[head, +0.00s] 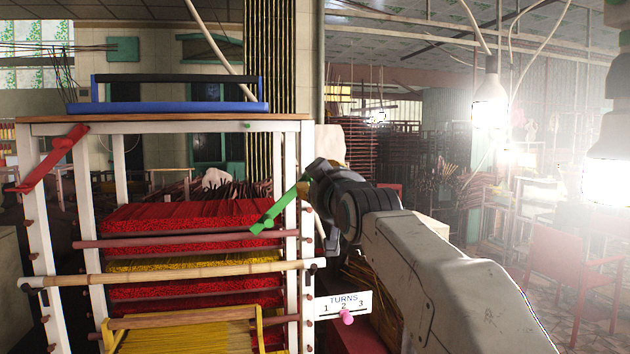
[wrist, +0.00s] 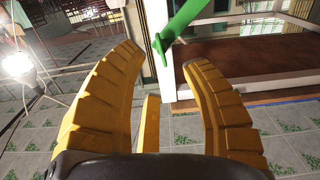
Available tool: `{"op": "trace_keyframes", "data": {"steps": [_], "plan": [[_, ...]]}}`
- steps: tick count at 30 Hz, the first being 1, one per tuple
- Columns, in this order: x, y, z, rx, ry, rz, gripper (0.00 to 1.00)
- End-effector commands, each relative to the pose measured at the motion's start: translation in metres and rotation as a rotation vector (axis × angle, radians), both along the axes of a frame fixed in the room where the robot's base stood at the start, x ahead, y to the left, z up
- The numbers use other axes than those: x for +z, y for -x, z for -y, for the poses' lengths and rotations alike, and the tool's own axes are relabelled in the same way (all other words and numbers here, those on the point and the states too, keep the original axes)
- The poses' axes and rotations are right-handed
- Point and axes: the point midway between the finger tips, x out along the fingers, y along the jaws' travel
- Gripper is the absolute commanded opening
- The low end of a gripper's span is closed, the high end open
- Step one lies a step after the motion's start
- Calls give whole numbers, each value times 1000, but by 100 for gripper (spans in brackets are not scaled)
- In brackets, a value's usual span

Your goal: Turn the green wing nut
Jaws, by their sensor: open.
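The green wing nut (head: 278,208) is a long two-winged bar on the rack's right front post, slanting from lower left to upper right. Its upper right end meets the outline of my gripper in the head view. In the wrist view, the green wing nut (wrist: 184,20) is at the top, just beyond the fingertips and a little right of centre. My gripper (wrist: 163,54) is open, its yellow ribbed fingers wide apart with nothing between them. In the head view my wrist hides most of the fingers. I cannot tell whether a finger touches the nut.
A white rack (head: 200,123) holds red and yellow incense bundles behind crossbars. A red wing nut (head: 52,160) is on its left post. A blue-and-black item (head: 170,107) lies on top. A "TURNS 1 2 3" sign (head: 330,304) has a pink marker (head: 347,317) under the 2.

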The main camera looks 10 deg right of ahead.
Motion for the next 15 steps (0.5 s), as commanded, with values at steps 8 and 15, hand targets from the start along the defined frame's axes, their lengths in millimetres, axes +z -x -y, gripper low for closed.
{"op": "trace_keyframes", "data": {"steps": [8, 15], "plan": [[4, -25, 0, 0, 10, -1, 42], [4, -47, 0, 0, 10, -1, 42]]}}
